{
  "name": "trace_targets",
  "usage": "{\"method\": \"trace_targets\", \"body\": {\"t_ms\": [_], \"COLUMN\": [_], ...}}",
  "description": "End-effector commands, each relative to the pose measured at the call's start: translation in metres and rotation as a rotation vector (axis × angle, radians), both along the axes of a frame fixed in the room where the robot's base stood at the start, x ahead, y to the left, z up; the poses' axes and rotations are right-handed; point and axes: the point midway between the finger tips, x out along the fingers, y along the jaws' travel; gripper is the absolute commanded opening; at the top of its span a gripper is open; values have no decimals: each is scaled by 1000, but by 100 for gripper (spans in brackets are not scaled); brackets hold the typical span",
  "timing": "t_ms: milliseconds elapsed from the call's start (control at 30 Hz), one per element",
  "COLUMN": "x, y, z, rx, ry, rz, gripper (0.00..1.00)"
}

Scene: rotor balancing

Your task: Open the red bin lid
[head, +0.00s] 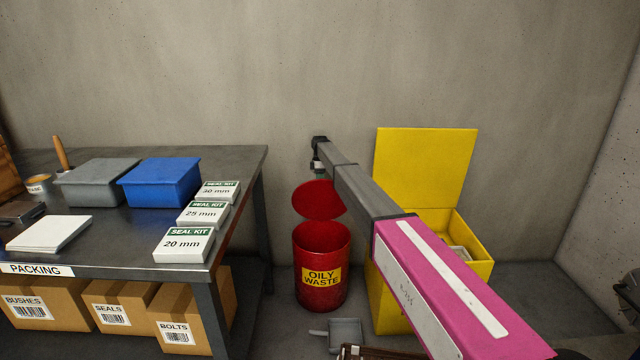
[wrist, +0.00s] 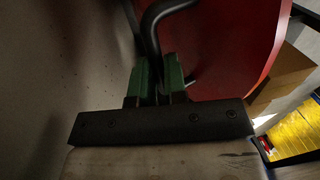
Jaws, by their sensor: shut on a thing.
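The red bin (head: 322,270), labelled OILY WASTE, stands on the floor between the workbench and a yellow box. Its round red lid (head: 319,202) is raised and tilted back above the rim, so the dark red inside shows. The lid fills the upper right of the wrist view (wrist: 235,45). A bent black handle (wrist: 152,22) runs down between my green-padded fingers. My gripper (wrist: 160,75) is shut on this handle, beside the lid. In the head view my gripper (head: 317,166) hangs small, just above the lid; the handle cannot be made out there.
The packing bench (head: 110,265) stands at left with seal kit boxes (head: 184,244), a blue tub (head: 160,184) and a grey tub (head: 97,182). The yellow box (head: 392,300) stands open at right. A grey dustpan (head: 345,333) lies before the bin. The wall is close behind.

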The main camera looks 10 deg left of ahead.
Motion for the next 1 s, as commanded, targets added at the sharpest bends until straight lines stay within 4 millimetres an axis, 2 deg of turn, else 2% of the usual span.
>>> {"method": "trace_targets", "body": {"t_ms": [33,533,600,633,1000], "x": [4,5,5,5,5], "y": [0,0,0,0,0], "z": [-6,-6,-6,-6,-1], "rx": [-4,-8,-8,-8,-6], "ry": [10,29,29,29,28], "rz": [-6,-7,-7,-6,-2], "gripper": [0,0,29,38,38]}}
